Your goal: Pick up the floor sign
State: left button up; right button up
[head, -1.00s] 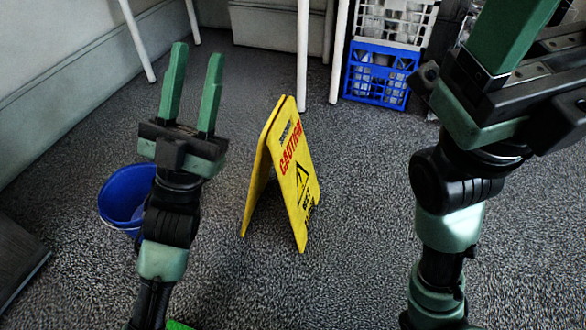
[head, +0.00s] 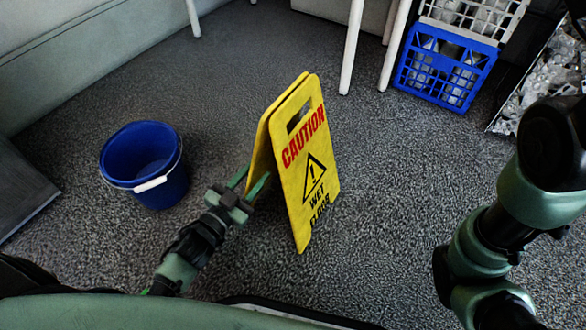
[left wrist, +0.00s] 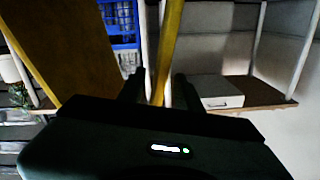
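The yellow floor sign (head: 316,183) stands upright on the carpet, folded out as an A-frame, with its "CAUTION WET FLOOR" face toward the right and a slot handle at the top. My left gripper (head: 249,183) is low at the sign's left edge, its two green fingers apart. In the left wrist view a yellow panel edge of the sign (left wrist: 170,45) runs between the dark fingers of my left gripper (left wrist: 160,88). Contact with the fingers cannot be made out. My right arm shows at the right, but its gripper is out of frame.
A blue bucket (head: 160,178) with a white handle grip stands left of the sign. A blue crate (head: 447,68) and white table legs (head: 352,45) are at the back. Carpet right of the sign is clear.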

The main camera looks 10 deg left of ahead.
aim_at(267, 166)
pick_arm(q)
jog(key=b+x, duration=0.2)
jog(key=x, duration=0.1)
jog(key=shift+w+d+r+b, duration=0.1)
jog(key=shift+w+d+b, duration=0.15)
jog(key=shift+w+b, duration=0.05)
jog(key=shift+w+d+r, duration=0.1)
jog(key=shift+w+d, duration=0.05)
jog(key=shift+w, duration=0.35)
grip_shut()
dwell(0.7)
jog(key=shift+r, duration=0.15)
